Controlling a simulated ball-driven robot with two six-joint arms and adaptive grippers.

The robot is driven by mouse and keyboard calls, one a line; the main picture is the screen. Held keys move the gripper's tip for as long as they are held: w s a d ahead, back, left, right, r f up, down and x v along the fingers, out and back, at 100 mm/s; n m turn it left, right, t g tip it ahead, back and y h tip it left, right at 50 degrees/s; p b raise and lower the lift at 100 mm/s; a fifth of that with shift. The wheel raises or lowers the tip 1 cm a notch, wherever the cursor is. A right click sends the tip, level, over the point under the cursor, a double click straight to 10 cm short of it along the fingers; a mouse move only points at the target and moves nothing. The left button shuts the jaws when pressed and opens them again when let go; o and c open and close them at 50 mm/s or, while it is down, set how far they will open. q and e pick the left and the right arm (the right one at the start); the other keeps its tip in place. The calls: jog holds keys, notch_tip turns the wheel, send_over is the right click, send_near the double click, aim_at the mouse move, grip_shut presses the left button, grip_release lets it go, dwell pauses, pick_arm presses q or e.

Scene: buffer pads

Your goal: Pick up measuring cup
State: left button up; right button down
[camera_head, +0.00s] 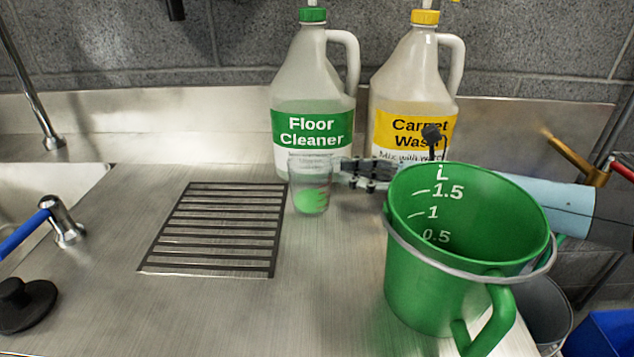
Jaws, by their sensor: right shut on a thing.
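A small clear measuring cup (311,187) with green in its lower part stands upright on the steel counter, in front of the floor cleaner jug. My right gripper (338,171) reaches in from the right, behind the green bucket, and is shut on the right side of the cup. The cup's base appears to be at counter level; whether it is lifted slightly I cannot tell. Part of my right arm is hidden by the bucket. My left gripper is not in view.
A large green bucket (420,285) with litre marks stands front right. A floor cleaner jug (308,100) and a carpet wash jug (410,85) stand behind. A dark slatted drain grate (215,230) lies left of the cup. A sink (45,190) is far left.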

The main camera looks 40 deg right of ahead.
jog(key=shift+r, duration=0.2)
dwell(0.3)
jog(key=shift+r, duration=0.8)
jog(key=shift+s+d+r+p, duration=0.15)
jog(key=shift+r+p, duration=0.15)
jog(key=shift+r, duration=0.35)
jog(key=shift+s+a+r+p, duration=0.15)
jog(key=shift+r+p, duration=0.15)
jog(key=shift+r, duration=0.3)
jog(key=s+d+r+p, duration=0.5)
jog(key=s+r+p, duration=0.1)
jog(key=s, duration=0.4)
jog(key=shift+r+p, duration=0.25)
jog(key=shift+p, duration=0.25)
